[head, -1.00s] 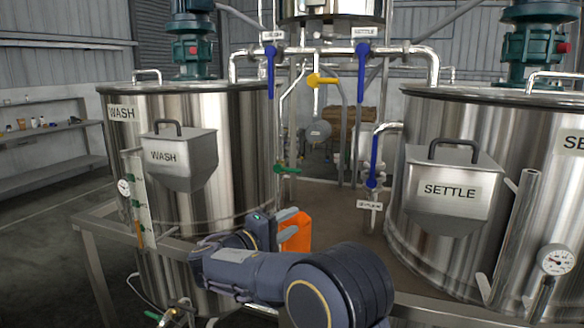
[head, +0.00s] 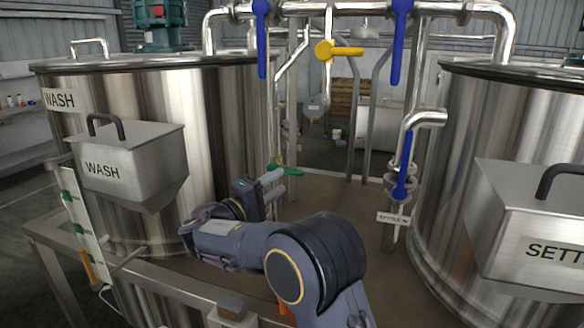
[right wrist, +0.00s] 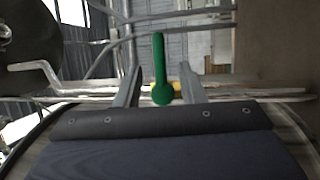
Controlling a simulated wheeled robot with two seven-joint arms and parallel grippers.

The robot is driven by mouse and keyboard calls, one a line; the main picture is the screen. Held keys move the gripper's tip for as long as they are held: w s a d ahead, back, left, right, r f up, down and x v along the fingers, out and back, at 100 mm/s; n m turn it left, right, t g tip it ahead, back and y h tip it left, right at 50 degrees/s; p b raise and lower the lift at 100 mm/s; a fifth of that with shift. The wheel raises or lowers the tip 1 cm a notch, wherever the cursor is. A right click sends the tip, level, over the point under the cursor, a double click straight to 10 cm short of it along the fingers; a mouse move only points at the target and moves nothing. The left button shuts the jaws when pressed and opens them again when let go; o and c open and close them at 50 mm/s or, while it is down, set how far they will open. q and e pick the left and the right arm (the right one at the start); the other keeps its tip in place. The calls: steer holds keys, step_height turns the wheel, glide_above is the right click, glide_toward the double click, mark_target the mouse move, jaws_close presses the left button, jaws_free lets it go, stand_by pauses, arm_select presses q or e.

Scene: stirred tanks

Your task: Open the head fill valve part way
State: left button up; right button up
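A green valve lever (head: 290,172) sits low on the pipe beside the wash tank. My right gripper (head: 277,184) is at this lever. In the right wrist view the green lever (right wrist: 160,72) stands upright between the two parted fingers of my right gripper (right wrist: 160,90), with a gap on each side. A yellow lever (head: 340,51) points sideways on the centre pipe. Blue levers hang at the upper left (head: 262,38) and upper right (head: 398,42), and another is lower right (head: 405,168). No readable label shows which is the head fill valve. My left gripper is out of view.
The wash tank (head: 190,110) stands close on the left with its hopper box (head: 125,165). The settle tank (head: 480,130) and its hopper (head: 535,230) stand on the right. Several vertical pipes rise between them above the brown deck (head: 335,205).

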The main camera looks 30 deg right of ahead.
mark_target(290, 174)
steer(key=p+x, duration=0.1)
steer(key=x, duration=0.5)
steer(key=shift+d+r, duration=0.1)
steer(key=shift+d, duration=0.1)
steer(key=shift+c, duration=0.2)
jaws_close()
